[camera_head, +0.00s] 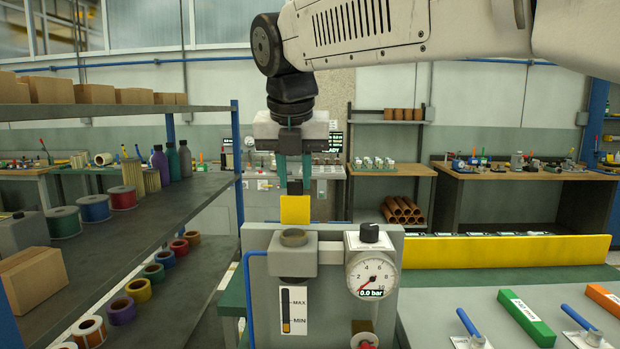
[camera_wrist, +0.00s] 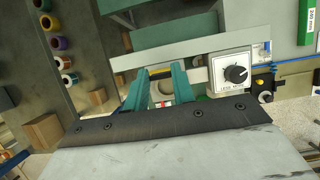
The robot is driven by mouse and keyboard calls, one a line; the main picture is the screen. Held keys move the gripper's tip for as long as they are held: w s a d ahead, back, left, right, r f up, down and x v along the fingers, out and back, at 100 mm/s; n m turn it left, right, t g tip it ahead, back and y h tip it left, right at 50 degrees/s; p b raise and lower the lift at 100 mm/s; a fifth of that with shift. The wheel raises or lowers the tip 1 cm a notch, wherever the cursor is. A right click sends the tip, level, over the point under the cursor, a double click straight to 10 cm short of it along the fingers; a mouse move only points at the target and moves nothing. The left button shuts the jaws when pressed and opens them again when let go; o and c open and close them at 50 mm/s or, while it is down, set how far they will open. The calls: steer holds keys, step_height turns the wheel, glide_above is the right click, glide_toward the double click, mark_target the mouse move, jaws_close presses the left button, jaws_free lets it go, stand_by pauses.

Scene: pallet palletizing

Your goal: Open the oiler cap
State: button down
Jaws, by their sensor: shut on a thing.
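The oiler (camera_head: 292,262) is a grey block on a panel, with a round open-looking collar on top and no cap on it. My gripper (camera_head: 294,184) hangs above and beyond the oiler, its teal fingers pointing down and shut on a small dark piece, seemingly the oiler cap (camera_head: 294,188). The piece is apart from the collar. In the wrist view my gripper (camera_wrist: 162,88) shows its two teal fingers, with the held piece hard to make out between them.
A gauge (camera_head: 371,274) reading 0.0 bar and a black knob (camera_head: 369,233) stand right of the oiler. A yellow block (camera_head: 295,210) shows behind it. A shelf (camera_head: 150,220) with spools is at left. A yellow barrier (camera_head: 500,251) runs along the right.

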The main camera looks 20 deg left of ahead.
steer(key=shift+w+a+f, duration=0.1)
steer(key=shift+w+a, duration=0.15)
steer(key=shift+w, duration=0.45)
steer(key=shift+w+a+f, duration=0.1)
steer(key=shift+w+a, duration=0.1)
steer(key=shift+w, duration=0.5)
steer(key=c, duration=1.2)
jaws_free()
steer(key=shift+w, duration=0.15)
steer(key=shift+o, duration=0.2)
steer(key=v, duration=0.7)
steer(key=shift+r, duration=0.15)
steer(key=shift+s+d+r, duration=0.1)
steer(key=shift+s+r, duration=0.1)
steer(key=shift+s, duration=0.05)
